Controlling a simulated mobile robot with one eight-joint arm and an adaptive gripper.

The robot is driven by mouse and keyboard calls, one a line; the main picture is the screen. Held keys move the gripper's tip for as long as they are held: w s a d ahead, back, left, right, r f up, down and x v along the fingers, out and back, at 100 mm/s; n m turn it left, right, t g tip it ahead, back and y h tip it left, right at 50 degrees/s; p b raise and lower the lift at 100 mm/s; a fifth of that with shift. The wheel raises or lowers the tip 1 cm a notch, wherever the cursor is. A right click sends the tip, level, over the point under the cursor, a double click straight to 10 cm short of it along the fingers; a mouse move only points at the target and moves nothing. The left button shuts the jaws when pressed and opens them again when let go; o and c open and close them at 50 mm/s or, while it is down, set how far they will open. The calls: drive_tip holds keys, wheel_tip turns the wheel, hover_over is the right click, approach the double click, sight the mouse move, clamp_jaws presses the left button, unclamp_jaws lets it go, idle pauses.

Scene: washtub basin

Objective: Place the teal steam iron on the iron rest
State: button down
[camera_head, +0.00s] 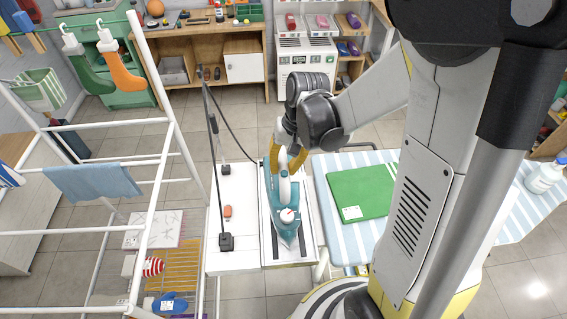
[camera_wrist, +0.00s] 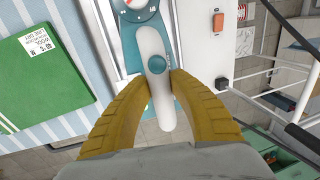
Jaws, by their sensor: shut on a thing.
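The teal steam iron (camera_head: 287,218) with a white handle is over the iron rest (camera_head: 303,252), a pale tray-like platform with dark strips at the end of the ironing board. My gripper (camera_head: 285,160) is at the iron's rear handle. In the wrist view, my gripper's yellow fingers (camera_wrist: 168,88) are closed on either side of the white handle of the iron (camera_wrist: 152,62). The iron points toward the front of the head view and looks level. Whether its sole touches the rest cannot be told; the underside is hidden.
A striped ironing board (camera_head: 332,225) with a folded green cloth (camera_head: 361,192) lies to the right. A white panel with an orange switch (camera_head: 227,211) and a black cord-holder post (camera_head: 213,150) is just left. A white drying rack (camera_head: 160,150) stands further left.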

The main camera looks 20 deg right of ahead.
drive_tip(key=shift+f, duration=0.1)
drive_tip(key=c, duration=1.3)
unclamp_jaws()
drive_tip(key=shift+o, duration=0.2)
drive_tip(key=shift+s, duration=0.1)
wheel_tip(320, 180, up, 12)
drive_tip(key=d+p, duration=0.2)
drive_tip(key=p, duration=0.2)
drive_tip(key=s+a+r+n+t+h, duration=0.2)
drive_tip(key=s+r+t, duration=0.4)
drive_tip(key=s, duration=0.3)
drive_tip(key=shift+s+a+r+n+t, duration=0.2)
drive_tip(key=shift+a+r+n+t, duration=0.1)
drive_tip(key=shift+a+r+n, duration=0.45)
drive_tip(key=shift+d, duration=0.1)
